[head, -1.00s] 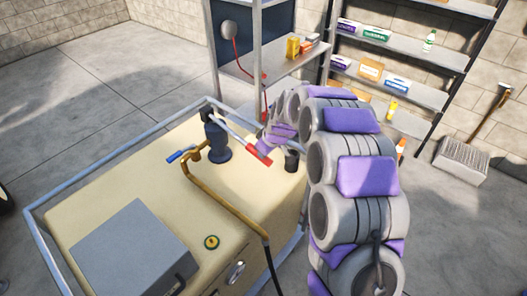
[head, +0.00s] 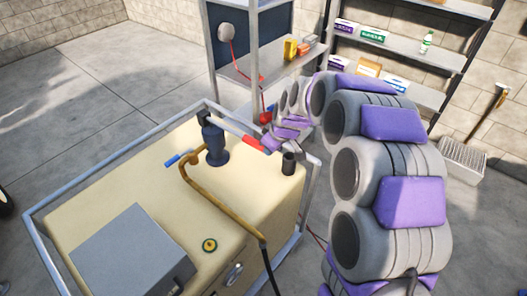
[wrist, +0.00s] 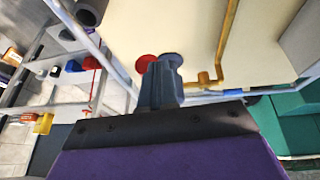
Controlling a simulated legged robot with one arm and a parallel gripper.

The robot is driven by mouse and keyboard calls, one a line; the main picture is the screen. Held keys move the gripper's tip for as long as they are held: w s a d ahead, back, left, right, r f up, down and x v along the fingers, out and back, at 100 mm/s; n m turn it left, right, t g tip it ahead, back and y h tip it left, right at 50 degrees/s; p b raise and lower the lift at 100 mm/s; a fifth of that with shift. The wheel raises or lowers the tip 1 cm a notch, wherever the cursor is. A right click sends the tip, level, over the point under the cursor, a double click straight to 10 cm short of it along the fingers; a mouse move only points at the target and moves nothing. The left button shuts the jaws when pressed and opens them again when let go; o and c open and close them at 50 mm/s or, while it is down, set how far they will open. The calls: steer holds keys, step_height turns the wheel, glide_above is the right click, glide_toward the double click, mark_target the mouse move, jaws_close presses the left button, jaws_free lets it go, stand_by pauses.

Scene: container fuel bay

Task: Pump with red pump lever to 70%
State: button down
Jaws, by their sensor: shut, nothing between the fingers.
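The red pump lever (head: 250,142) has a metal rod and a red grip. It sticks out to the right from the dark blue pump (head: 215,147) on top of the beige tank (head: 140,165), close to level. My gripper (head: 270,145) is shut and empty at the outer end of the red grip; I cannot tell whether it touches. In the wrist view a round red part (wrist: 146,62) shows beside a blue-grey shape above my dark wrist edge. No fill reading is legible.
A brown pipe (head: 199,187) with a blue handle runs from the pump across the tank. A grey box (head: 130,248) and a round yellow cap (head: 209,245) sit on the tank. A metal rail (head: 110,152) surrounds it. Shelves (head: 385,50) stand behind.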

steer(key=shift+s+d+v, duration=0.15)
steer(key=shift+v, duration=0.85)
steer(key=shift+s+d+v, duration=0.15)
steer(key=shift+s+v, duration=0.05)
steer(key=shift+v, duration=0.8)
steer(key=shift+f, duration=0.15)
